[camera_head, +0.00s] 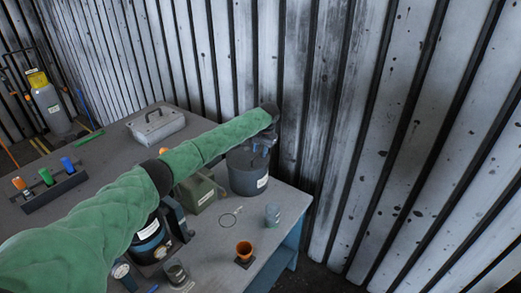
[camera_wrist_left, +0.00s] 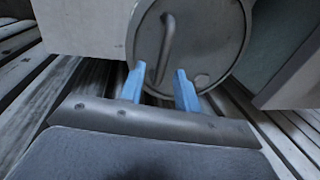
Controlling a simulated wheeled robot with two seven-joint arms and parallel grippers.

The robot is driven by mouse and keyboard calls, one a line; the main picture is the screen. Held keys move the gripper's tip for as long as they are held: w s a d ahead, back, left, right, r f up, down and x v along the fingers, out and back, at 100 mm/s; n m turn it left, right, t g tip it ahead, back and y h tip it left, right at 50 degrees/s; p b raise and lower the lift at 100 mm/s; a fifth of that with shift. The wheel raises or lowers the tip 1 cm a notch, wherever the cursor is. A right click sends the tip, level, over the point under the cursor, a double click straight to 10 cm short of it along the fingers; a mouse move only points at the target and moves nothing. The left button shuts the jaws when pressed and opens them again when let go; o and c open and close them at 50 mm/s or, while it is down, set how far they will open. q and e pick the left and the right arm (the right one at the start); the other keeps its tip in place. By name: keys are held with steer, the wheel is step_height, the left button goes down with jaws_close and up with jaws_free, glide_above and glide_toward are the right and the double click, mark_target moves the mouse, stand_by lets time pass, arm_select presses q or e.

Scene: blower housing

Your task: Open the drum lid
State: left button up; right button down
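In the head view the left gripper (camera_head: 262,146) is over the drum's top, and my green-sleeved arm hides part of the lid. My right gripper is not in view.
A corrugated wall (camera_head: 330,110) rises close behind the drum.

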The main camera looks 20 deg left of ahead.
arm_select(q)
jaws_close()
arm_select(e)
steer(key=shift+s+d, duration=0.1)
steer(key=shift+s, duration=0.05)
arm_select(q)
steer(key=shift+r, duration=0.1)
